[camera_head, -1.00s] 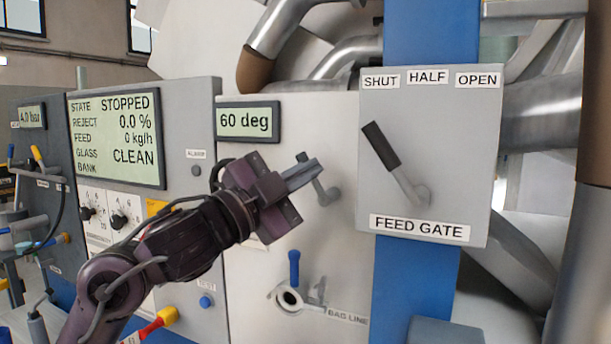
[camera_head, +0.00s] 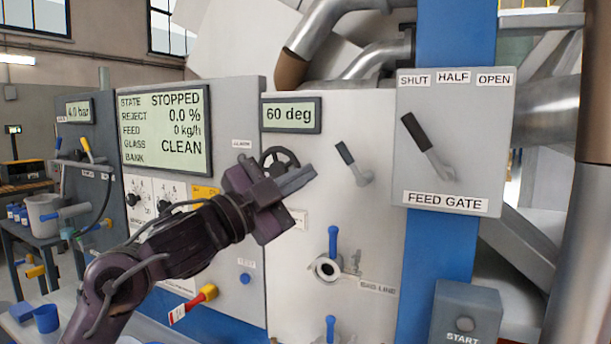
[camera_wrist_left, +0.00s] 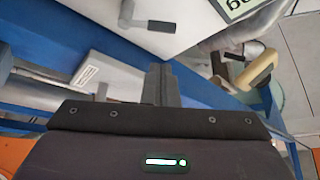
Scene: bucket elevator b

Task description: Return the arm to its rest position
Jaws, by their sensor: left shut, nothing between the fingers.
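My left gripper (camera_head: 297,181) is in front of the grey machine panel, its fingers together and empty, pointing to the right. It also shows in the left wrist view (camera_wrist_left: 160,84), with the fingers closed. My left arm comes in from the lower left and is raised in front of the panel. A black-handled lever (camera_head: 355,164) on the panel is to the right of the fingertips, apart from them. The feed gate box (camera_head: 465,130) with its black-handled lever (camera_head: 428,145) is farther right; the lever leans toward the SHUT label. My right gripper is not in view.
A handwheel (camera_head: 280,158) is just behind my gripper. The display (camera_head: 165,130) reads STOPPED; a smaller one (camera_head: 291,115) reads 60 deg.

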